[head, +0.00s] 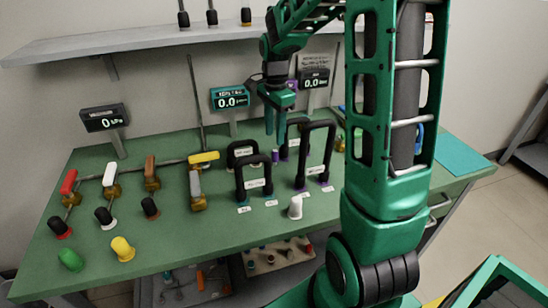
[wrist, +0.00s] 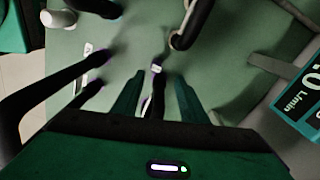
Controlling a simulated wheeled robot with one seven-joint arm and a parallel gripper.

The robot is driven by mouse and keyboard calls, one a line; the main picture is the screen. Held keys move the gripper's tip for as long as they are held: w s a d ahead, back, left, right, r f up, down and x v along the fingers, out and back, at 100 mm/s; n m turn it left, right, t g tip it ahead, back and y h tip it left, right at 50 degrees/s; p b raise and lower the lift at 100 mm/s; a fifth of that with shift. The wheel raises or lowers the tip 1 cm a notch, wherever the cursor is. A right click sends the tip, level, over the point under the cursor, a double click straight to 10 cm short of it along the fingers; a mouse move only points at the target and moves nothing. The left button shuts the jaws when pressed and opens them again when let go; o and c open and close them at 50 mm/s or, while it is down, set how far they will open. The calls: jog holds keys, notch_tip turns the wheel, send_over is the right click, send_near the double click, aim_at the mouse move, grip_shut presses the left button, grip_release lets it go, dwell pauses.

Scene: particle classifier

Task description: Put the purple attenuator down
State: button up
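My gripper (head: 276,131) points down above the back part of the green bench, behind the black looped handles. In the wrist view its two fingers (wrist: 158,80) stand apart, with clear gaps beside a dark narrow piece between them. A small purple cylinder (head: 275,156), likely the purple attenuator, stands upright on the bench just below the fingertips. In the wrist view a purple edge (wrist: 157,61) shows at the top of the narrow piece, near a white label. I cannot tell whether this is the same thing.
Black looped handles (head: 254,172) and a taller one (head: 316,150) stand close in front of my gripper. A display (head: 230,98) stands behind it at left. A white piece (head: 295,207) stands in front. Valves fill the left side; the front middle of the bench (head: 190,235) is clear.

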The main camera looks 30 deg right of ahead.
aim_at(275, 151)
notch_tip(275, 151, down, 2)
jog(key=shift+f, duration=0.25)
jog(key=shift+s+a+f, duration=0.1)
jog(key=shift+s+f, duration=0.1)
jog(key=shift+f, duration=1.1)
jog(key=shift+s+a+f, duration=0.1)
jog(key=shift+s+f, duration=0.05)
jog(key=shift+f, duration=1.15)
jog(key=shift+c, duration=0.3)
grip_shut()
